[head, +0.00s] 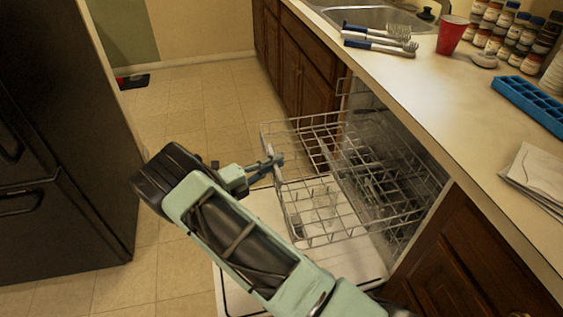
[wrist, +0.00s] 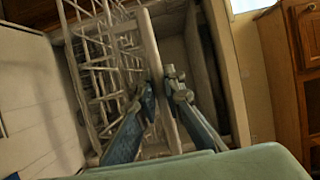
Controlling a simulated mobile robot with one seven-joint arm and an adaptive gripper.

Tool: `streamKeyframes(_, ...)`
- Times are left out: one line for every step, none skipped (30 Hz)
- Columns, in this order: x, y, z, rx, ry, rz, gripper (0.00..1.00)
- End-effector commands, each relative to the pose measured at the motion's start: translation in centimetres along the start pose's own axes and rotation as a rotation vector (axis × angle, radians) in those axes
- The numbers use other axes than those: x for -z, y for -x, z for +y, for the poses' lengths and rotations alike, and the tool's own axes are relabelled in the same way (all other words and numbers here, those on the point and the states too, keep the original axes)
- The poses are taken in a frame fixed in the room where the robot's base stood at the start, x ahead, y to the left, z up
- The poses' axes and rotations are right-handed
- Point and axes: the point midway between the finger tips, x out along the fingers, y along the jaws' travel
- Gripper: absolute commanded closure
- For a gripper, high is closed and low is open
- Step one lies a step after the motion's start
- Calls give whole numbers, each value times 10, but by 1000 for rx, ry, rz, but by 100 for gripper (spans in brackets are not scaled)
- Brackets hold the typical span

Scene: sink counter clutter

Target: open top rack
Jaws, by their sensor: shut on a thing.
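The top rack (head: 318,180) of the dishwasher is a grey wire basket. In the head view it stands well out of the dishwasher, above the lowered door (head: 350,262). My gripper (head: 276,161) is at the rack's front edge, on its left side in the head view. In the wrist view, my gripper (wrist: 163,100) has its two fingers on either side of a pale upright strip, the rack's front rail (wrist: 155,65), and is shut on it. The rack's wires (wrist: 98,60) show left of the rail. The rack's back end is partly hidden under the counter.
A black fridge (head: 60,130) stands at the left. The counter (head: 450,110) holds brushes (head: 380,40), a red cup (head: 451,35), several jars (head: 505,30), a blue tray (head: 530,103) and napkins (head: 537,178). The tiled floor (head: 190,110) between is mostly clear.

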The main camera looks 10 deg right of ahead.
Motion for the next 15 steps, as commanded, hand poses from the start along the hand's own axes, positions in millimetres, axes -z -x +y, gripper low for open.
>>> streamKeyframes(0, 1, 0, -1, 0, 0, 100)
streamKeyframes(0, 1, 0, -1, 0, -1, 100)
streamKeyframes(-1, 1, 0, -1, 0, -1, 100)
streamKeyframes(-1, 1, 0, -1, 0, -1, 100)
streamKeyframes(-1, 1, 0, -1, 0, -1, 100)
streamKeyframes(-1, 1, 0, -1, 0, -1, 100)
streamKeyframes(-1, 1, 0, -1, 0, -1, 100)
streamKeyframes(-1, 1, 0, -1, 0, -1, 100)
streamKeyframes(-1, 1, 0, -1, -1, -1, 100)
streamKeyframes(-1, 1, 0, -1, -1, -1, 100)
streamKeyframes(-1, 1, 0, -1, -1, -1, 89)
streamKeyframes(-1, 1, 0, -1, -1, -1, 85)
streamKeyframes(-1, 1, 0, -1, -1, -1, 83)
streamKeyframes(-1, 1, 0, 0, -1, -1, 83)
streamKeyframes(-1, 1, 0, 0, -1, -1, 83)
